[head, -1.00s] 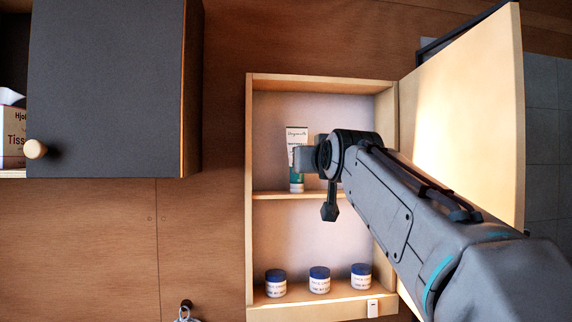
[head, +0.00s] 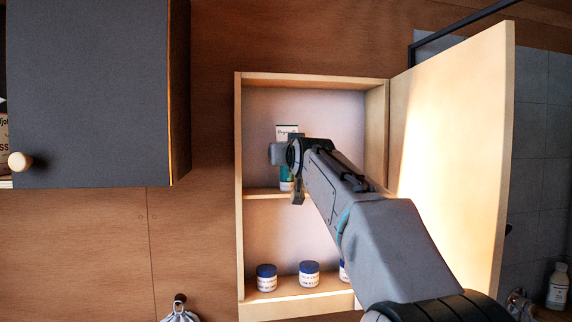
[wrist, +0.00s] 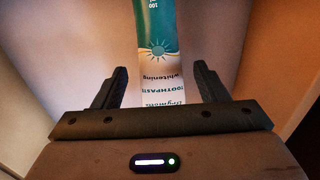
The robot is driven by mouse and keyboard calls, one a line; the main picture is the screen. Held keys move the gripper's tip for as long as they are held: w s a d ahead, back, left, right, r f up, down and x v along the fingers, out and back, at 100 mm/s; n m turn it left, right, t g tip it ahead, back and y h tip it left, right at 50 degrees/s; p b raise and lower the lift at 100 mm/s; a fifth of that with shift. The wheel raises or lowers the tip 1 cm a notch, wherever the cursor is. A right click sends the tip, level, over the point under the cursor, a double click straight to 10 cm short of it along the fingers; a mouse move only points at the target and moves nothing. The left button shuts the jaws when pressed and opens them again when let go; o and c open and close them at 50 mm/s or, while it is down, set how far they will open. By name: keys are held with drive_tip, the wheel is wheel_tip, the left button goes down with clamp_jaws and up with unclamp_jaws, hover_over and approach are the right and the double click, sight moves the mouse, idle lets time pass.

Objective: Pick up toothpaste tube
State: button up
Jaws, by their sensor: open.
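The toothpaste tube (head: 286,131) stands upright on the upper shelf of the open wall cabinet. It is white at the top and green below, and my gripper hides much of it in the head view. In the wrist view the tube (wrist: 158,50) lies in line with the gap between my two fingers, with its lettering upside down. My gripper (wrist: 160,85) is open, one finger on each side of the tube. I cannot tell whether either finger touches it; gaps show on both sides.
The cabinet (head: 239,200) has its door (head: 455,150) swung open to the right. Blue-lidded jars (head: 309,274) stand on the lower shelf (head: 290,292). A dark cupboard (head: 90,90) with a round knob hangs at the left. A bottle (head: 558,288) stands at the lower right.

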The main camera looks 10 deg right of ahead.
drive_tip(key=shift+w+p, duration=0.4)
drive_tip(key=shift+w, duration=0.85)
drive_tip(key=c, duration=1.1)
drive_tip(key=shift+s+r, duration=0.1)
